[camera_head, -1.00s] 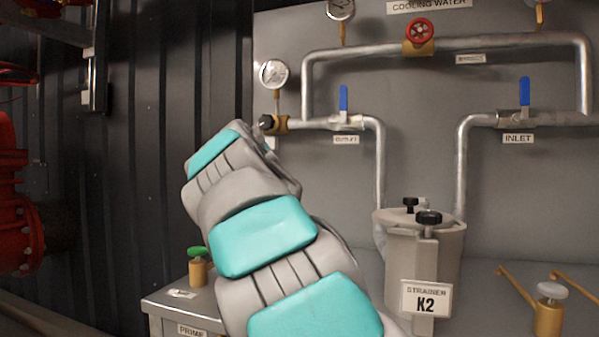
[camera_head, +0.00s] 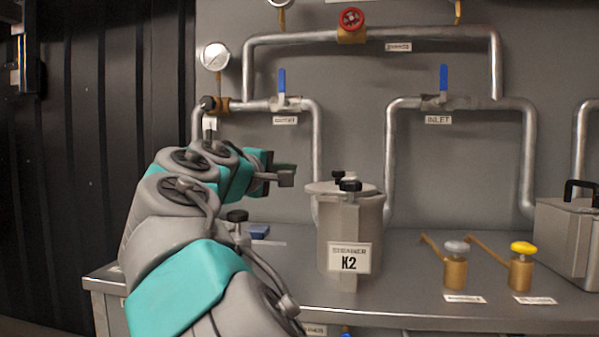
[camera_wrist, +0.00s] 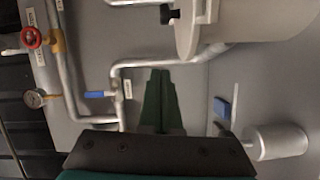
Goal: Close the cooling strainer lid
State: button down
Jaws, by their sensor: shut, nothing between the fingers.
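The cooling strainer (camera_head: 336,240) is a light grey pot labelled K2, upright on the bench in the head view. Its lid (camera_head: 322,189) lies roughly level on top, with black knobs (camera_head: 350,185) at its front and back; I cannot tell whether it is fully seated. Part of the strainer (camera_wrist: 230,22) also shows at the upper right of the wrist view. My gripper (camera_head: 290,173) is just left of the strainer, near lid height, apart from it. In the wrist view its dark green fingers (camera_wrist: 160,85) are together and empty.
Pipes with blue-handled valves (camera_head: 282,85) and a red handwheel (camera_head: 351,18) run along the back wall. Brass fittings with a grey (camera_head: 456,247) and a yellow cap (camera_head: 523,249) stand right of the strainer. A metal box (camera_head: 568,240) is at far right. A blue object (camera_head: 259,231) lies behind my arm.

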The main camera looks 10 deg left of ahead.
aim_at(340, 172)
jog(key=w+d, duration=0.1)
jog(key=w, duration=0.1)
jog(key=w+d, duration=0.3)
jog(key=w, duration=0.1)
jog(key=shift+w+d+f, duration=0.2)
jog(key=shift+d+f, duration=0.1)
jog(key=shift+d, duration=0.05)
jog(key=shift+s+d+f, duration=0.1)
jog(key=shift+d, duration=0.75)
jog(key=shift+d, duration=0.15)
jog(key=shift+s+d+n+t+y, duration=0.35)
jog(key=shift+d+n+y, duration=0.25)
jog(key=shift+y, duration=0.3)
jog(key=shift+s+d+y, duration=0.15)
jog(key=shift+s+d, duration=0.05)
jog(key=shift+d, duration=0.4)
jog(key=shift+s+d+y, duration=0.15)
jog(key=shift+d, duration=0.4)
